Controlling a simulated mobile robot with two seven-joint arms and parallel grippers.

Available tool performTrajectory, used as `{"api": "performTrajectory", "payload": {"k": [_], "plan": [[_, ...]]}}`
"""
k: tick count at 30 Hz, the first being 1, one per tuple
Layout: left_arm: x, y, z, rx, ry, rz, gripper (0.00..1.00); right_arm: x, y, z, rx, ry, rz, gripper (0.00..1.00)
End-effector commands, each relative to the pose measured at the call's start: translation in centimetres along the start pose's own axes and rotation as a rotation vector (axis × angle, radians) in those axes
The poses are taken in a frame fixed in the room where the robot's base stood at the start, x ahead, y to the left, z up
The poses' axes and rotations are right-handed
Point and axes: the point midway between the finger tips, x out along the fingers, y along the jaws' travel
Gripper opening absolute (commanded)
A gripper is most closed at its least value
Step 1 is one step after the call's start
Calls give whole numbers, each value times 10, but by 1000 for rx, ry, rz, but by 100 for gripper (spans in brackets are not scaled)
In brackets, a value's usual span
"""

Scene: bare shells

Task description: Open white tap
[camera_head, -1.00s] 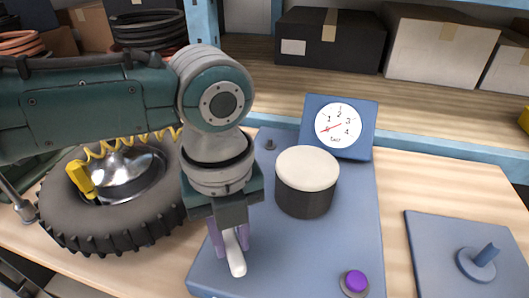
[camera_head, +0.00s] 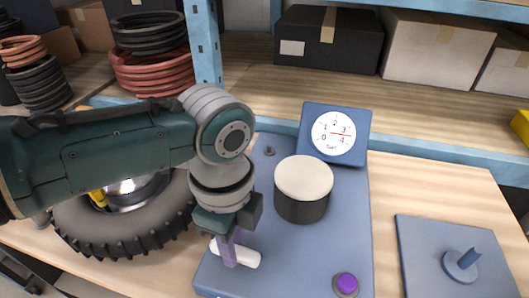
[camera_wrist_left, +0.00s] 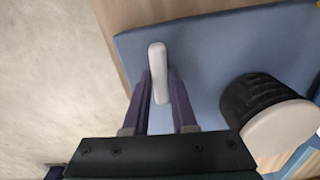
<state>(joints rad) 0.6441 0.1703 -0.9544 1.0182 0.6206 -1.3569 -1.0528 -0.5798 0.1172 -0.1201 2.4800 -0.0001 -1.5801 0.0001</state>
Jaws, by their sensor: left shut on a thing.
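The white tap handle (camera_head: 247,260) is at the front left of the blue board (camera_head: 300,240). It lies nearly sideways in the head view, its right end a little lower. My left gripper (camera_head: 229,255) is shut on the handle, with its purple fingers on either side of it. In the left wrist view the handle (camera_wrist_left: 158,65) sticks out beyond the fingers (camera_wrist_left: 159,100). The handle's base is hidden. The gauge (camera_head: 340,133) at the back of the board has its red needle between 3 and 4. My right gripper is not in view.
A black cylinder with a cream top (camera_head: 303,180) stands right of my left gripper. A purple button (camera_head: 346,282) is at the board's front right. A tyre (camera_head: 125,225) lies left, partly under my arm.

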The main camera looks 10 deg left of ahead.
Motion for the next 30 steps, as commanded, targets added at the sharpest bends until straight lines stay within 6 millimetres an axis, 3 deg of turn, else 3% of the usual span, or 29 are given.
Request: {"api": "performTrajectory", "payload": {"k": [9,24,25,30], "plan": [[-1,0,0,-104,0,1,0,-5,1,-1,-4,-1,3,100],[-1,0,0,-121,1,1,0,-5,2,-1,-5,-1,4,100],[-1,0,0,-121,1,1,27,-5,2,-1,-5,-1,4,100],[0,0,0,-120,1,0,46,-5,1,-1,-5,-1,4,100]]}}
